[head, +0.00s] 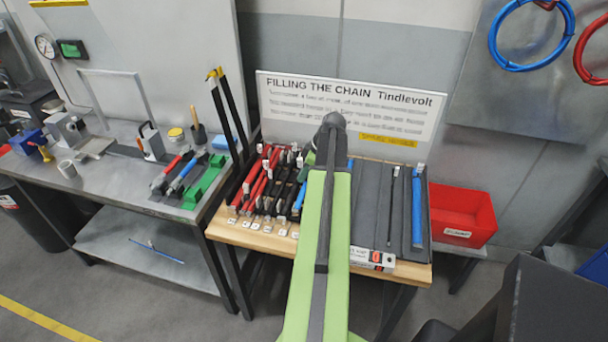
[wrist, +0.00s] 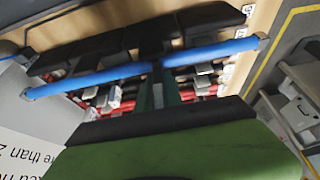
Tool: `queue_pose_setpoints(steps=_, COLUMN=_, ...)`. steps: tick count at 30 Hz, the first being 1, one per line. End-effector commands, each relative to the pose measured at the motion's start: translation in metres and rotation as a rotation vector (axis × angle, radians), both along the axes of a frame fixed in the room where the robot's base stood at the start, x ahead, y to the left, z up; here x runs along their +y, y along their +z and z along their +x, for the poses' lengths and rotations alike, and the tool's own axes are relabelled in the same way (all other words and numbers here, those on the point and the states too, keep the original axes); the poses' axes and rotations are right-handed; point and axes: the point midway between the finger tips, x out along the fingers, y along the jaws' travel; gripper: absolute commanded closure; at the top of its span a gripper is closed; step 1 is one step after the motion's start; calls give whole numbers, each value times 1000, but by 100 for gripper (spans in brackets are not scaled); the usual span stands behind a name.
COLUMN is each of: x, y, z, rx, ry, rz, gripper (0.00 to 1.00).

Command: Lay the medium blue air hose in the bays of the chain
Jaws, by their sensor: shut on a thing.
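A blue hose (wrist: 105,77) runs straight across the wrist view, with a pale tip at each end. My gripper (wrist: 156,62) is shut on its middle, and the dark finger hides a short piece there. The hose is above the bench; its exact height cannot be told. In the head view my green arm hides the gripper. The dark grey chain bays (head: 370,205) lie right of the arm. A thick blue hose (head: 417,210) lies in the rightmost bay, and a thin black hose (head: 393,210) lies in a bay left of it.
Red and black hoses (head: 262,185) lie in a rack on the wooden bench (head: 240,235), left of my arm. A sign (head: 350,105) stands behind. A red bin (head: 462,212) is at the right. A metal table (head: 140,215) with tools is at the left.

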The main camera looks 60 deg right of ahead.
Motion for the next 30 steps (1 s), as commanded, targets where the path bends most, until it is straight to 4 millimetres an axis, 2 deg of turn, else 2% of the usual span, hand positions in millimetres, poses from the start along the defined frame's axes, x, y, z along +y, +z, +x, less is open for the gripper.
queue_pose_setpoints(steps=1, x=0, y=-10, z=0, rx=0, ry=0, rz=0, gripper=100)
queue_pose_setpoints(steps=15, x=0, y=-52, z=0, rx=0, ry=0, rz=0, gripper=100)
queue_pose_setpoints(steps=27, x=0, y=-56, z=0, rx=0, ry=0, rz=0, gripper=100)
queue_pose_setpoints(steps=28, x=0, y=-56, z=0, rx=0, ry=0, rz=0, gripper=88)
queue_pose_setpoints(steps=30, x=0, y=-56, z=0, rx=0, ry=0, rz=0, gripper=79)
